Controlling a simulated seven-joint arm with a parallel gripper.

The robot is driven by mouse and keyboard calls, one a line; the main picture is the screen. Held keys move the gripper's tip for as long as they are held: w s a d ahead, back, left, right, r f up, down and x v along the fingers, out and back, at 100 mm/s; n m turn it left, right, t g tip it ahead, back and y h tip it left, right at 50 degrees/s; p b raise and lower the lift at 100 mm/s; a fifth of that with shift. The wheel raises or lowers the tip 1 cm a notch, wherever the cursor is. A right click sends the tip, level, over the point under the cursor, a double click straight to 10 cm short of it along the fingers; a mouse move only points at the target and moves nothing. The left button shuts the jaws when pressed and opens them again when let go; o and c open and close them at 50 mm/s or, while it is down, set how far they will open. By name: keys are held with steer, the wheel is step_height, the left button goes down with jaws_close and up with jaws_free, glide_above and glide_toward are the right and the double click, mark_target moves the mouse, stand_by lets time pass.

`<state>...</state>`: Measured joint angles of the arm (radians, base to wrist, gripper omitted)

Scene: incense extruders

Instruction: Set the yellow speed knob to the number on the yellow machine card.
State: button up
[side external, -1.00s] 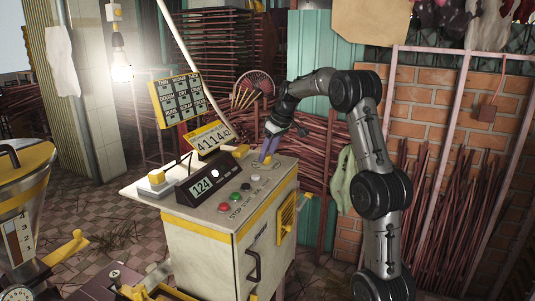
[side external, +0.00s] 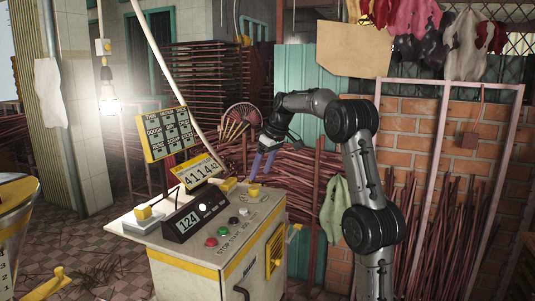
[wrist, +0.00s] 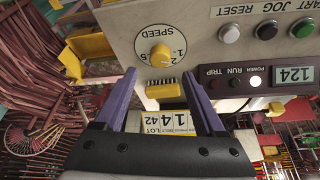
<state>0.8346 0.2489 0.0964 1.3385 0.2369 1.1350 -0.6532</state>
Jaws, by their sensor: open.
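The yellow speed knob (wrist: 160,54) sits on the console's pale top under the word SPEED, which appears upside down in the wrist view. It also shows in the side view (side external: 254,190). Its numbers are partly legible; its exact setting cannot be told. The yellow-framed number card (side external: 197,172) stands behind the console and reads roughly 4 11 4 42. Part of it, "14 42", shows in the wrist view (wrist: 168,122); its small headings are unclear. My gripper (side external: 260,171) is open and empty, its purple fingers above and apart from the knob. The fingers also show in the wrist view (wrist: 160,78).
A yellow-edged board (side external: 168,133) of dark cells stands behind the card. A display (side external: 188,221) reads 124. Red, green and other buttons (side external: 211,242) line the console's front. A slanted pole (side external: 175,80) rises behind. Free air surrounds my gripper.

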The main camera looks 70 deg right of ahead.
steer(key=v, duration=0.7)
stand_by(0.3)
steer(key=w+a+r+n+t, duration=0.1)
steer(key=a+r, duration=0.1)
steer(key=a, duration=0.4)
steer(key=w+a+r+n, duration=0.1)
steer(key=a+r+n, duration=0.15)
steer(key=a, duration=0.25)
steer(key=s+a+n+y, duration=0.1)
steer(key=s+a, duration=0.2)
steer(key=a, duration=0.4)
steer(key=s+a, duration=0.3)
steer(key=a, duration=0.4)
steer(key=s+a+f, duration=0.7)
steer(key=s, duration=0.1)
steer(key=s+f+m, duration=0.1)
steer(key=s+f, duration=0.5)
steer(key=f, duration=0.4)
steer(key=shift+a+f+m, duration=0.2)
steer(key=shift+a+m, duration=0.15)
steer(key=shift+a, duration=0.15)
